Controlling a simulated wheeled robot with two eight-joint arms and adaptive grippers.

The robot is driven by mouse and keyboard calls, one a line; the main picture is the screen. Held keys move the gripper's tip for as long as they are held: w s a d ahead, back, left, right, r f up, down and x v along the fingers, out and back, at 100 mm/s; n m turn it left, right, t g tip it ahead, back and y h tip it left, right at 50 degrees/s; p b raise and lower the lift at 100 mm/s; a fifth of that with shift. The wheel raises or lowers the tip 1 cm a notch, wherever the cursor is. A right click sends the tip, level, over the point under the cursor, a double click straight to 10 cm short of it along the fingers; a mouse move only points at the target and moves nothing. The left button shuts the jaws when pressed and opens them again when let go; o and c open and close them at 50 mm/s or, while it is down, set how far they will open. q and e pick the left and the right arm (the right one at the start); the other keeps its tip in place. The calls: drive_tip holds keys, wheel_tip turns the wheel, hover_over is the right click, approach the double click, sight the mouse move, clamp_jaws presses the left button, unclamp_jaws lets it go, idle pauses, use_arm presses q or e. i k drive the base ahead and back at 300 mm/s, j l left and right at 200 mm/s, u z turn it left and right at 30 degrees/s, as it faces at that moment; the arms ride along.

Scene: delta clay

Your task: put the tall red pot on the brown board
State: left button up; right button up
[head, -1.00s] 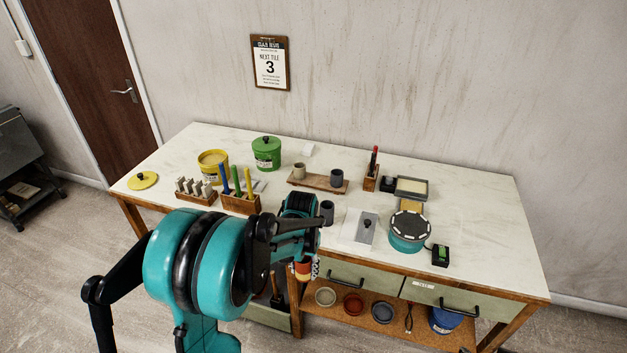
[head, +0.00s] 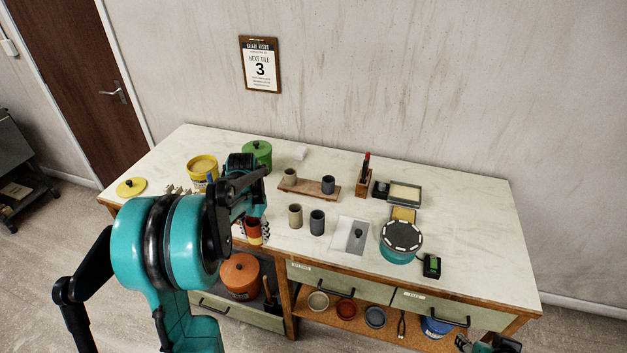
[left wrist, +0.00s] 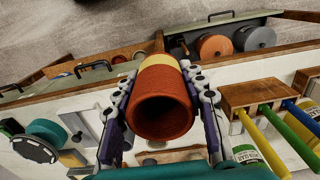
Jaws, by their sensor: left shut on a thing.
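The tall red pot (head: 253,231) has a pale yellow band. My left gripper (head: 254,222) is shut on it, near the table's front edge. In the left wrist view the pot (left wrist: 163,112) sits between both fingers, its open mouth facing the camera. The brown board (head: 311,188) lies farther back on the table, apart from the pot. A beige cup (head: 290,176) stands on its left part and a dark grey cup (head: 328,184) on its right part. My right gripper (head: 490,346) is partly in view at the bottom right; its jaws are unclear.
A beige cup (head: 295,215) and a dark cup (head: 317,222) stand in front of the board. A grey tile (head: 357,236) on white paper and a teal banding wheel (head: 401,240) are to the right. A green pot (head: 258,153) stands behind my left arm.

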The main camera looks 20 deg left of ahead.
sight(308, 186)
drive_tip(key=i, duration=1.3)
